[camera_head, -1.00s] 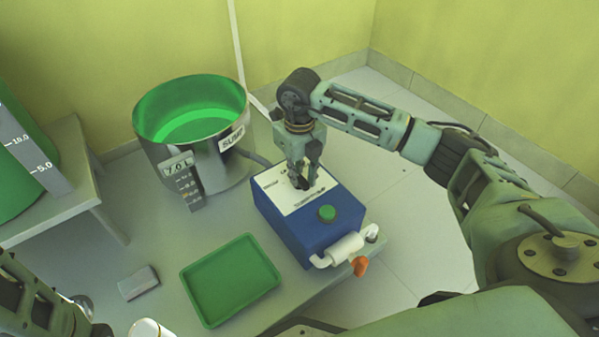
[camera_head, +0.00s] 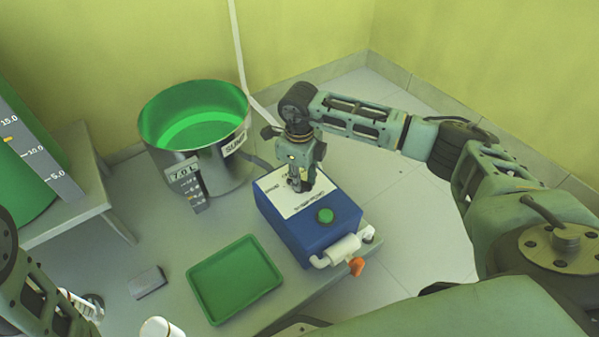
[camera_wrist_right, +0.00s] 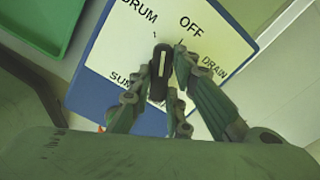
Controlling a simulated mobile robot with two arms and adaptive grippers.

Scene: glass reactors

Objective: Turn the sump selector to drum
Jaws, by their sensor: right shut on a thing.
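The sump selector is a black knob (camera_wrist_right: 160,72) with a white pointer line, on the white label plate (camera_wrist_right: 105,62) of a blue box (camera_head: 296,239). The right wrist view shows DRUM at upper left, OFF at the top, DRAIN at right and SUMP at lower left, partly hidden. The pointer line points up in that view, roughly between DRUM and OFF. My right gripper (camera_head: 300,187) is above the plate, its fingers shut around the knob; it also shows in the right wrist view (camera_wrist_right: 163,90). My left arm shows at lower left; its fingertips are out of sight.
A green button (camera_head: 326,215) and a white pipe with an orange handle (camera_head: 356,266) are on the box. A steel vessel labelled SUMP (camera_head: 215,160) stands behind. A green tray (camera_head: 235,279) and a small grey block (camera_head: 147,282) lie in front.

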